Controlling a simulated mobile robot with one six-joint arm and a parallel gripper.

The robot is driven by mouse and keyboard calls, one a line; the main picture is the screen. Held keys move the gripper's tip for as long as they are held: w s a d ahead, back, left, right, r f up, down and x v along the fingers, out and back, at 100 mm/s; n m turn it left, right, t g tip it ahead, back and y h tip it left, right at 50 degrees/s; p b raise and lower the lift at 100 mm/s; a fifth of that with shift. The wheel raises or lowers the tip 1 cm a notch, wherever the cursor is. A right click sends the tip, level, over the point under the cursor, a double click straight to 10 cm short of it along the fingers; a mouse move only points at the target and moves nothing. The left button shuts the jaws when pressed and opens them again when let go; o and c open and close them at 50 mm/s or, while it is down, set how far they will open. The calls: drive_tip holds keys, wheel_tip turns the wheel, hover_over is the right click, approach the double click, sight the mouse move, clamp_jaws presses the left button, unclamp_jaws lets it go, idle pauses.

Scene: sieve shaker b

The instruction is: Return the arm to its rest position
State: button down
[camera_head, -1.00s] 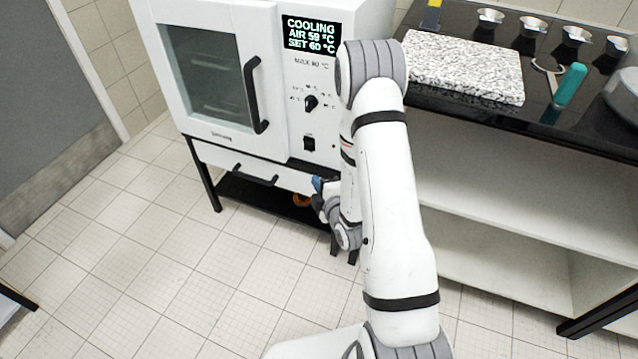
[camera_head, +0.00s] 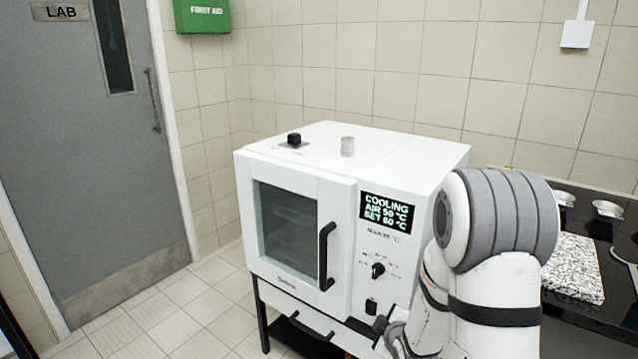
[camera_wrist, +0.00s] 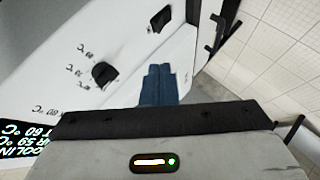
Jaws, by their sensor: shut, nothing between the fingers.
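My white arm (camera_head: 496,300) with grey joint covers stands at the right of the head view, in front of the oven's right side. In the wrist view my gripper (camera_wrist: 158,72) has its two blue fingers together, with nothing between them. The fingers lie in front of the white oven's control panel (camera_wrist: 60,60), near its black knob (camera_wrist: 104,74) and black switch (camera_wrist: 160,20). I cannot tell whether they touch it. In the head view the fingers are not clear behind my arm.
The white oven (camera_head: 300,165) has a closed glass door, a black handle (camera_head: 326,256) and a display (camera_head: 387,214) reading "COOLING". A granite slab (camera_head: 573,268) and metal cups (camera_head: 607,209) are on the dark counter at right. Tiled floor (camera_head: 185,312) is clear at left.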

drive_tip(key=s+r+m+g+h+p, duration=0.1)
drive_tip(key=s+r+m+g+p, duration=0.15)
drive_tip(key=s+r, duration=0.4)
drive_tip(key=s+r+m+g+p, duration=0.2)
drive_tip(key=s+r+m+p, duration=0.15)
drive_tip(key=r, duration=0.65)
drive_tip(key=s+a+r+m+g+p, duration=0.1)
drive_tip(key=s+r+m+g+p, duration=0.3)
drive_tip(key=s+r, duration=0.7)
drive_tip(key=s+m, duration=0.2)
drive_tip(key=s, duration=0.2)
drive_tip(key=shift+s+r+m+p, duration=0.15)
drive_tip(key=shift+r+m+p, duration=0.15)
drive_tip(key=shift+r+m, duration=0.1)
drive_tip(key=shift+g, duration=0.25)
